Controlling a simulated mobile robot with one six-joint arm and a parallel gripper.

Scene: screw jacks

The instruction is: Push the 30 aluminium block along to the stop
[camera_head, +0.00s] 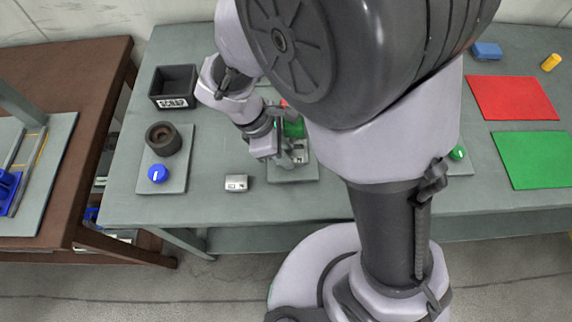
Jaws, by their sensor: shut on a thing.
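A small silver block (236,182) with a pale label sits on the grey-green table, left of a grey base plate (302,176). The label is too small to read, so I cannot tell if it is the 30 block. My gripper (290,157) points down over the base plate, to the right of the silver block and apart from it. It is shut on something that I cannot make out. A green part (294,129) stands just behind the gripper, partly hidden by my arm. I cannot pick out a stop.
A grey plate (176,187) on the left bears a dark ring (163,138) and a blue knob (157,174). A black SCRAP bin (174,86) stands behind it. Red (513,98) and green (534,159) mats lie at the right. Table around the silver block is clear.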

